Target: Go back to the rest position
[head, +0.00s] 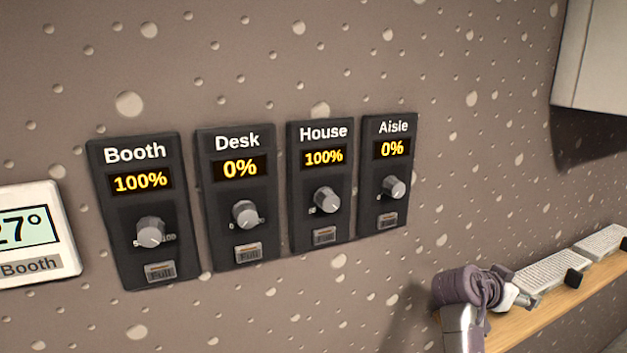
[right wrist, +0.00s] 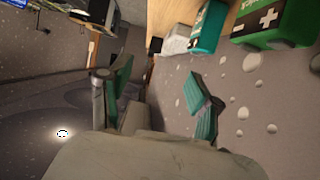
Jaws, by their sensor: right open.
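Four dark fader panels hang in a row on the wall in the head view. The Booth panel (head: 112,230) reads 100%, the Desk panel (head: 215,215) reads 0%, the House panel (head: 300,170) reads 100% and the Aisle panel (head: 374,172) reads 0%. Each has a grey knob and a Full button below it. My right arm shows at the lower right of the head view, apart from the panels; its fingertips are not clear there. In the right wrist view my right gripper (right wrist: 160,95) has its teal fingers spread with nothing between them. My left gripper is not in view.
A wooden shelf (head: 545,312) with keyboard-like pale items (head: 555,272) runs along the wall at lower right. A white cabinet (head: 592,60) hangs above. A thermostat-like display (head: 35,265) is at the left. Green boxes with white crosses (right wrist: 280,28) show in the wrist view.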

